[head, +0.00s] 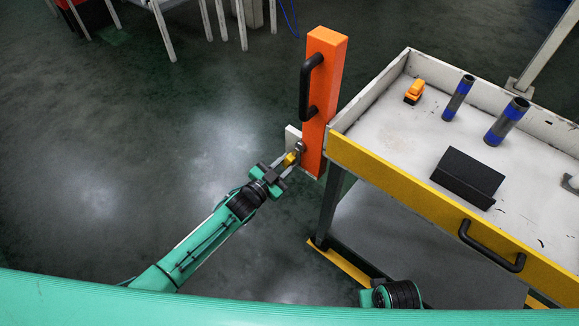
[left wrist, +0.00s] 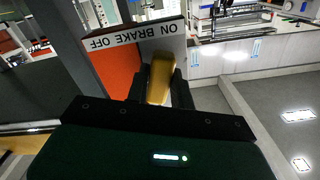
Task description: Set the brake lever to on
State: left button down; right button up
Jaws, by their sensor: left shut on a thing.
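The brake lever shows as a yellow handle (left wrist: 160,80) in the left wrist view, and a small yellow piece of it (head: 290,159) shows in the head view. It is at the lower end of the orange post. A pale label plate (left wrist: 133,35) reads ON BRAKE OFF upside down; the handle lies below its right end, where ON stands. My left gripper (head: 292,154) is shut on the handle, with its dark fingers (left wrist: 158,88) on both sides. The lever's pivot is hidden. My right gripper is not in view.
The orange post (head: 327,85) has a black handle. Beside it stands a cart with a yellow front rail (head: 400,185). In its tray are two dark tubes with blue bands (head: 507,121), a black block (head: 467,178) and an orange item (head: 414,92). The floor at left is clear.

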pick_arm(q)
jog(key=shift+w+a+r+m, duration=0.1)
jog(key=shift+w+a+m, duration=0.15)
jog(key=shift+m, duration=0.25)
jog(key=shift+a+r+m, duration=0.1)
jog(key=shift+a+m, duration=0.05)
jog(key=shift+m, duration=0.15)
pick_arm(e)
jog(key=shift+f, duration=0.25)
pick_arm(q)
jog(key=c, duration=1.2)
grip_release()
jog(key=v, duration=1.3)
jog(key=shift+s+a+p, duration=0.3)
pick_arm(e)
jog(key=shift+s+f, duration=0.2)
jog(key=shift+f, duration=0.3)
